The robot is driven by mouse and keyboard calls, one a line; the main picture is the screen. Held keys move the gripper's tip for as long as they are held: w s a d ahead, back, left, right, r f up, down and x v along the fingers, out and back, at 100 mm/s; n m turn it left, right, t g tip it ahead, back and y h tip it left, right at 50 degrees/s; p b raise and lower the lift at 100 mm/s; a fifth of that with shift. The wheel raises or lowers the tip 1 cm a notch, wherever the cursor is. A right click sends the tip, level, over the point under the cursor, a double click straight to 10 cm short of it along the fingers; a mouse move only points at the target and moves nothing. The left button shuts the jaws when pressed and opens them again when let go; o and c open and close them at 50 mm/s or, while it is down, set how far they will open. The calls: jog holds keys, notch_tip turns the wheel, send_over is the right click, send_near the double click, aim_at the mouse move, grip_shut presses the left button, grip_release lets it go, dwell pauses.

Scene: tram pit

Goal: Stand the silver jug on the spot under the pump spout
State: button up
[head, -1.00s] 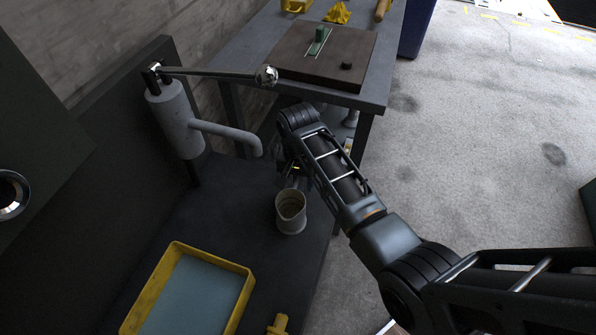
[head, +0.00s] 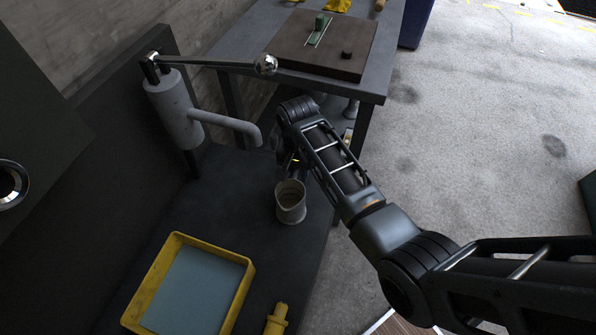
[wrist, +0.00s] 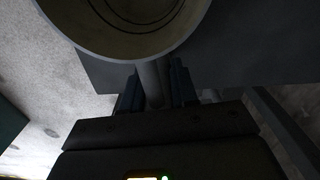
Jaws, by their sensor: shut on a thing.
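The silver jug (head: 291,208) looks dull grey and roughly upright, with its open mouth up. It is over the dark bench top, to the right of and nearer than the pump spout (head: 235,124), not under the spout's end. I cannot tell whether its base touches the bench. My gripper (head: 291,170) is behind the jug, partly hidden by my arm. In the wrist view my gripper (wrist: 155,88) is shut on the jug's handle, and the jug (wrist: 108,45) fills the top. No mark shows clearly on the bench under the spout.
The grey pump body (head: 173,108) stands at the back left, its lever (head: 212,66) reaching right above the spout. A yellow tray (head: 240,300) and a yellow object (head: 276,320) lie on the near bench. A side table (head: 375,85) stands behind. Bench under the spout looks clear.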

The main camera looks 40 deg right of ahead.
jog(key=shift+w+a+b, duration=0.5)
jog(key=shift+w+b, duration=0.15)
jog(key=shift+w, duration=0.55)
jog(key=shift+w+a+b, duration=0.45)
jog(key=shift+w+b, duration=0.2)
jog(key=shift+w, duration=0.5)
jog(key=shift+w+a+b, duration=0.5)
jog(key=shift+w+b, duration=0.15)
jog(key=shift+w, duration=0.55)
grip_shut()
jog(key=o, duration=1.1)
grip_release()
jog(key=shift+c, duration=0.2)
jog(key=shift+r, duration=0.15)
